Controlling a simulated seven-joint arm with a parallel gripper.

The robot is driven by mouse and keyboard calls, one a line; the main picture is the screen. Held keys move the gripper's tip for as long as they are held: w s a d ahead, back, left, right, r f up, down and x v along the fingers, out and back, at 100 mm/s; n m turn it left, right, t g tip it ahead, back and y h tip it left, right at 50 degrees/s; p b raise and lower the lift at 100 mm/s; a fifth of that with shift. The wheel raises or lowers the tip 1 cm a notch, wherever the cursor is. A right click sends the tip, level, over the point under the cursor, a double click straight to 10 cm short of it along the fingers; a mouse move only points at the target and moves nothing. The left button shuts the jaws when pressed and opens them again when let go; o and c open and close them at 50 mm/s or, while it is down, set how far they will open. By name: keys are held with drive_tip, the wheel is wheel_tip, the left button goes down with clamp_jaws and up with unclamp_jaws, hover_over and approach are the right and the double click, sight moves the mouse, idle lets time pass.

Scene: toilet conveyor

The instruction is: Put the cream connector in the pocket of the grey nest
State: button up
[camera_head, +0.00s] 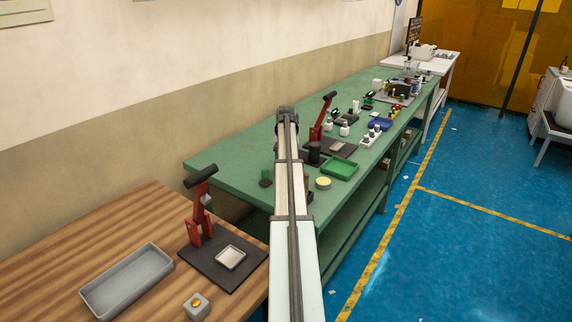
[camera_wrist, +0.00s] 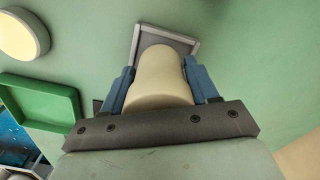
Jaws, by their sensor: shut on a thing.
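The cream connector (camera_wrist: 160,80) is a rounded, cream-coloured piece held between the blue fingers of my gripper (camera_wrist: 160,88) in the wrist view. My gripper is shut on it. Beyond the connector is a grey rectangular holder with a light raised rim (camera_wrist: 191,47), which looks like the grey nest, on the green bench. The connector hides much of its inside. I cannot tell the gap between the connector and the nest. In the head view my arm hides the gripper, the connector and this holder.
A green tray (camera_head: 340,167) and a round cream-topped piece (camera_head: 323,183) are close by on the green bench (camera_head: 240,150). A wooden table (camera_head: 130,225) in front bears another red press (camera_head: 200,207) and a grey tray (camera_head: 128,282).

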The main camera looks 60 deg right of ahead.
drive_tip(key=shift+f, duration=0.4)
drive_tip(key=o, duration=1.1)
drive_tip(key=shift+f, duration=0.1)
wheel_tip(320, 180, up, 12)
drive_tip(key=shift+r, duration=0.15)
